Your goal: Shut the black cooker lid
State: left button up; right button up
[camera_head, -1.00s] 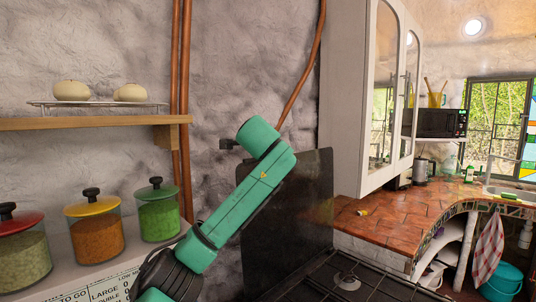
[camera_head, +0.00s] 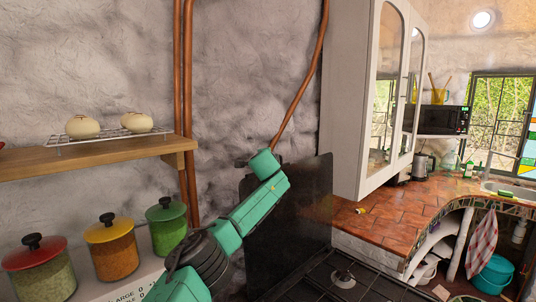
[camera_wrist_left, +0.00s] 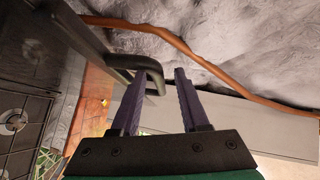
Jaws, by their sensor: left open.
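The black cooker lid (camera_head: 308,205) stands upright against the wall at the back of the cooker hob (camera_head: 372,287). In the left wrist view the lid (camera_wrist_left: 85,33) is seen nearly edge-on at upper left, with a black bar handle (camera_wrist_left: 152,70) jutting from it. My left gripper (camera_wrist_left: 161,74) is open, its purple fingers around the end of the handle in that picture. The left finger overlaps the handle; I cannot tell whether they touch. In the head view my green left arm crosses in front of the lid's left part, and the jaws are hidden. My right gripper is not in view.
Copper pipes (camera_head: 302,98) run up the wall. A white cabinet (camera_head: 348,100) hangs right of the lid, above the tiled counter (camera_head: 400,210).

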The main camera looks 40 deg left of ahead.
pick_arm(q)
jog(key=shift+f, duration=0.1)
jog(key=shift+a, duration=0.15)
grip_shut()
jog(key=shift+f, duration=0.1)
dwell(1.0)
